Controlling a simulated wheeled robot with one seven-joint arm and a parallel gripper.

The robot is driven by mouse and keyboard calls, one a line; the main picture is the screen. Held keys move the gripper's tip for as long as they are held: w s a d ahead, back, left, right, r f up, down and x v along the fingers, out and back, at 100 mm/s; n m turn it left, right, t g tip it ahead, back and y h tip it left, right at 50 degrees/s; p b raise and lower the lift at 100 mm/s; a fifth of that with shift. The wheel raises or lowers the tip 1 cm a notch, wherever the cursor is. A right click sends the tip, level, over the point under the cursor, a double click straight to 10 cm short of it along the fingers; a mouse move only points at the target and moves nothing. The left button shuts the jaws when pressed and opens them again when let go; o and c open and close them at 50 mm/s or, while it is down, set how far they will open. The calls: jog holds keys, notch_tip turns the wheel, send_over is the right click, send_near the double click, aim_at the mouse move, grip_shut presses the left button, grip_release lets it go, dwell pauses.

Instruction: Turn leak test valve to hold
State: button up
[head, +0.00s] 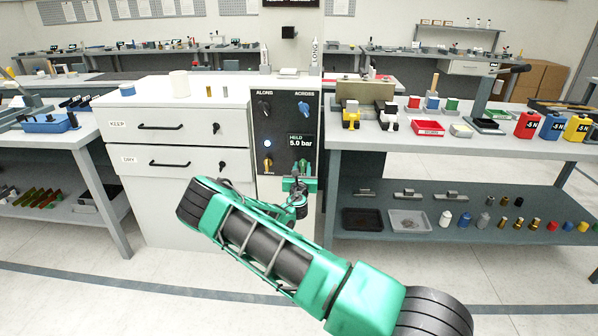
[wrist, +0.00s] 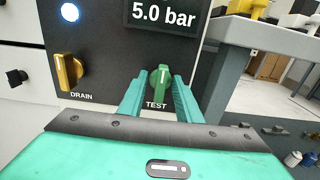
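The leak test valve is a green knob labelled TEST (wrist: 161,82) on a black panel (wrist: 105,50). Its white mark points up in the wrist view. It also shows at the panel's lower right in the head view (head: 304,166). My gripper (wrist: 159,92) has one green finger on each side of the knob, very close to it. I cannot tell whether the fingers press on it. In the head view my gripper (head: 300,182) is right in front of the knob. The display (head: 300,142) reads 5.0 bar, with a small green word above that looks like HELD.
A yellow DRAIN knob (wrist: 68,72) sits left of the valve, below a lit white lamp (wrist: 70,12). ALONG (head: 265,108) and ACROSS (head: 303,107) knobs are higher on the panel. White drawers (head: 180,142) stand left; a shelved bench (head: 460,150) with parts stands right.

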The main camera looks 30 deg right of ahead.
grip_shut()
jog(key=shift+a, duration=0.2)
jog(key=shift+d+m, duration=0.1)
jog(key=shift+m, duration=1)
jog(key=m, duration=0.6)
jog(key=shift+d, duration=0.1)
jog(key=m, duration=0.5)
jog(key=shift+d+f+m, duration=0.1)
jog(key=shift+m, duration=0.2)
jog(key=shift+s+f+m, duration=0.1)
jog(key=shift+f+m, duration=0.05)
jog(key=shift+m, duration=1.85)
